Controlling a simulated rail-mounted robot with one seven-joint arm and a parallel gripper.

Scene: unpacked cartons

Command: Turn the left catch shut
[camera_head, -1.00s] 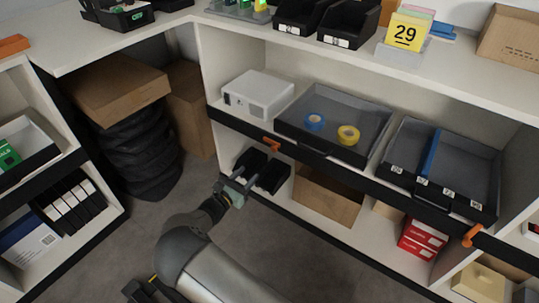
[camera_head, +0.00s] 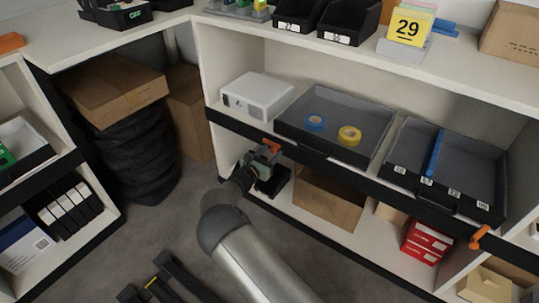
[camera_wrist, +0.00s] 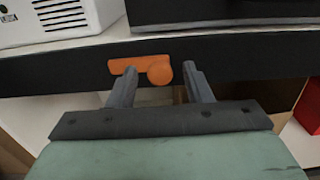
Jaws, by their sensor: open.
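My gripper (camera_wrist: 160,82) is open, with one finger at each side of the knob area and the catch between or just beyond the fingertips. I cannot tell whether a finger touches it. A second orange catch (camera_head: 480,237) sits at the right end of the rail.
Above the rail stand a white box-shaped device (camera_head: 258,95), a grey tray (camera_head: 335,122) with blue and yellow tape rolls, and a divided tray (camera_head: 445,170). Below are a cardboard box (camera_head: 328,200) and red boxes (camera_head: 426,240). The rail (camera_wrist: 235,55) runs close in front of my fingers.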

